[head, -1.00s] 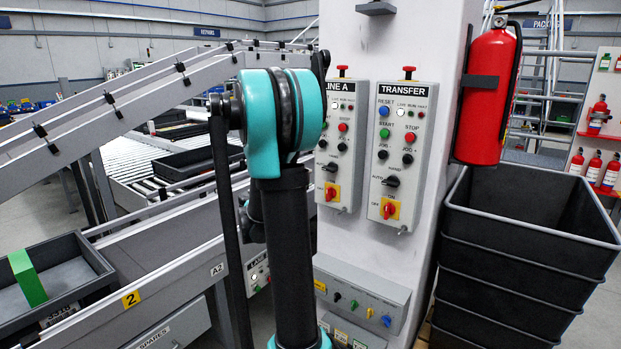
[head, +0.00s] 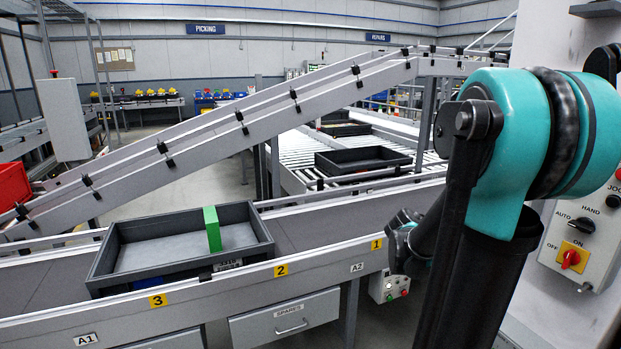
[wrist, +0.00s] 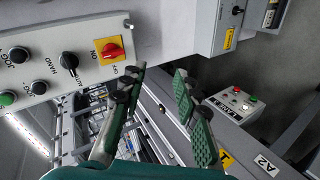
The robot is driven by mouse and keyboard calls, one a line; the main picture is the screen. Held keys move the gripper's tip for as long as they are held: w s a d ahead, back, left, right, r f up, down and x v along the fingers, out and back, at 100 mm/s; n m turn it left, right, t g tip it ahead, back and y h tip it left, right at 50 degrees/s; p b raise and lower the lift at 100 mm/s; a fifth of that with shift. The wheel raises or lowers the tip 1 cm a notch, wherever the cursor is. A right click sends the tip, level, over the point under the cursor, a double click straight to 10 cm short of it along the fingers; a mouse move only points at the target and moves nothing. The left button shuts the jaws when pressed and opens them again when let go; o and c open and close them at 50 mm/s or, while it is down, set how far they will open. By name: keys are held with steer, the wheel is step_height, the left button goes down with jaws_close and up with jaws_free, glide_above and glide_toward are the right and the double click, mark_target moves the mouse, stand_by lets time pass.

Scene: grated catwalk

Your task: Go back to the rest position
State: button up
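My gripper (wrist: 160,75) is open in the wrist view, with its two green-padded fingers apart and nothing between them. In the head view it is small and partly hidden behind my arm, in front of the conveyor near label 1. In the wrist view, a control panel (wrist: 70,45) with a red switch on a yellow plate (wrist: 110,49) lies beyond the fingers to the upper left. The same panel (head: 590,228) is cut off at the right of the head view, partly covered by my arm.
A dark tray (head: 262,243) with a green block (head: 212,229) stands on the conveyor (head: 330,250). Another tray (head: 362,160) lies on the rollers behind. A sloping rail (head: 225,125) crosses the head view. A small button box (head: 389,287) sits under the conveyor's edge.

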steer(key=s+a+f+y, duration=0.3)
steer(key=s+a+f, duration=0.1)
steer(key=a, duration=0.3)
steer(key=s+a+f+m+y, duration=0.1)
steer(key=s+a+f+y, duration=0.3)
steer(key=s+a, duration=0.2)
steer(key=s+a+f+g+y, duration=0.1)
steer(key=s+a+f+y, duration=0.2)
steer(key=a, duration=0.7)
step_height(320, 180, down, 2)
steer(key=s, duration=0.2)
steer(key=shift+s+m+y, duration=0.3)
steer(key=shift+s+m, duration=0.1)
steer(key=shift+f, duration=0.1)
